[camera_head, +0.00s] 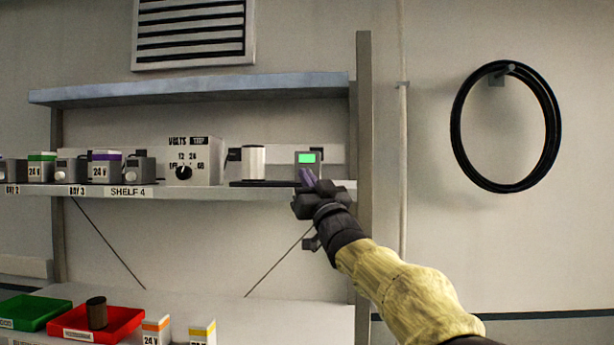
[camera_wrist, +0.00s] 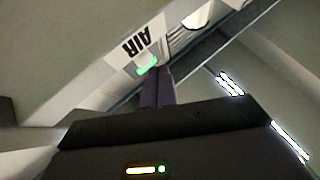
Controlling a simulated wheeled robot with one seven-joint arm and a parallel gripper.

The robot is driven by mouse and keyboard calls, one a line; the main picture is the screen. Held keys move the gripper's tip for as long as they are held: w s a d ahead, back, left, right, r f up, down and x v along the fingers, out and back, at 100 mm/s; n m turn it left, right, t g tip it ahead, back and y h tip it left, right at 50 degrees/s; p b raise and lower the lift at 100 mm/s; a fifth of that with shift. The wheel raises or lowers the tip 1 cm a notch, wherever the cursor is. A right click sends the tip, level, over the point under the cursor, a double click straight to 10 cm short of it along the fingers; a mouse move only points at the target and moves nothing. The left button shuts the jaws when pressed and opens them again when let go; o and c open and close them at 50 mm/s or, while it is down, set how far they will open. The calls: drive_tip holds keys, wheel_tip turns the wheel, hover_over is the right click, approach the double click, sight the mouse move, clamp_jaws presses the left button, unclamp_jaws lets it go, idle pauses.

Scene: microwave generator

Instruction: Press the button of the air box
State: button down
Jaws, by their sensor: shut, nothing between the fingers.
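The air box (camera_head: 315,153) is a small grey box at the right end of the shelf, with a lit green patch (camera_head: 306,158) on its front. In the wrist view a white panel with an upside-down AIR label (camera_wrist: 143,42) shows, and the green patch (camera_wrist: 147,66) glows beside it. My gripper (camera_head: 307,176) is shut and empty, its purple fingertips just below the green patch in the head view. In the wrist view the fingertips (camera_wrist: 158,72) lie close beside the green patch. I cannot tell whether they touch the box. The button itself is not clearly seen.
A VOLTS box with a dial (camera_head: 195,162) is farther left. The shelf's right post (camera_head: 364,130) stands close to my arm. Red (camera_head: 125,319) and green (camera_head: 30,313) bins sit below.

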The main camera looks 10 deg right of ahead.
drive_tip(key=s+b, duration=0.1)
drive_tip(key=s, duration=0.1)
drive_tip(key=s+a+b, duration=0.1)
drive_tip(key=s+b, duration=0.2)
drive_tip(key=shift+s+a, duration=0.35)
drive_tip(key=shift+a, duration=0.05)
idle(0.3)
wheel_tip(320, 180, down, 36)
drive_tip(key=m+g+h, duration=0.3)
drive_tip(key=g+h, duration=0.2)
drive_tip(key=g, duration=0.6)
drive_tip(key=s+f+g, duration=1.1)
drive_tip(key=s+f, duration=1.4)
drive_tip(key=s, duration=0.1)
drive_tip(key=shift+s+d+f+h, duration=0.2)
drive_tip(key=shift+s+f+h, duration=0.05)
drive_tip(key=shift+s+h, duration=0.1)
